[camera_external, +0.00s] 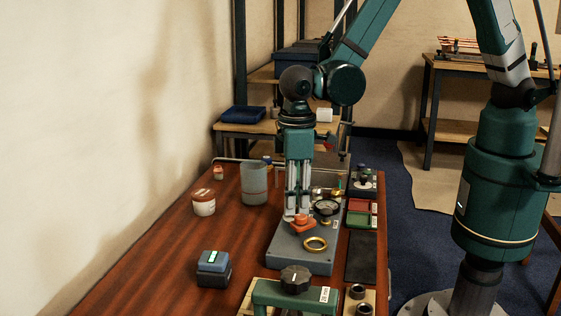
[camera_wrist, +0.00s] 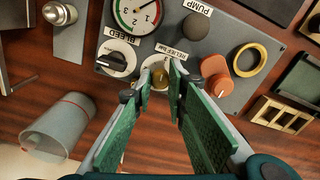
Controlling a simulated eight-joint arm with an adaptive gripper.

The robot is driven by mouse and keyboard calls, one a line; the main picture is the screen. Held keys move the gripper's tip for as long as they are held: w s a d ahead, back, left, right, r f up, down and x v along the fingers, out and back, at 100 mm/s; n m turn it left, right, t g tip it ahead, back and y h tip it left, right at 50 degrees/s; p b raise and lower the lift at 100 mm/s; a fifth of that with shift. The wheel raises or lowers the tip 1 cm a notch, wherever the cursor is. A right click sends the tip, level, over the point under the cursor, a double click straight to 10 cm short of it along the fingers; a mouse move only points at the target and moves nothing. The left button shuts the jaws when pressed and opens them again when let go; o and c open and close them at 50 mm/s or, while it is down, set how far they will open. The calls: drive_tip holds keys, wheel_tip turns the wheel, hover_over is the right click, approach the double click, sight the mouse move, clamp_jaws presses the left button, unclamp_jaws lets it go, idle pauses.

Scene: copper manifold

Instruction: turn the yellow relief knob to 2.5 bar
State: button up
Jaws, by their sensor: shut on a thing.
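The yellow relief knob (camera_wrist: 160,78) sits on the grey panel (camera_wrist: 207,32), beside a label reading RELIEF BAR. My gripper (camera_wrist: 163,72) is shut on it, with one fingertip on each side; the fingers hide part of the knob and its scale. In the external view my gripper (camera_external: 297,216) points straight down over the panel (camera_external: 287,257), and the knob cannot be made out there. The round gauge (camera_wrist: 135,10) is cut off by the top edge in the wrist view; it also shows in the external view (camera_external: 326,207). I cannot read its pressure clearly.
A black bleed knob (camera_wrist: 118,57) sits left of the relief knob.

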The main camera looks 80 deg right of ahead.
drive_tip(key=n+b, duration=0.1)
drive_tip(key=n, duration=0.2)
drive_tip(key=shift+n, duration=2.1)
drive_tip(key=o, duration=0.9)
drive_tip(key=shift+r, duration=0.2)
drive_tip(key=shift+r, duration=5.85)
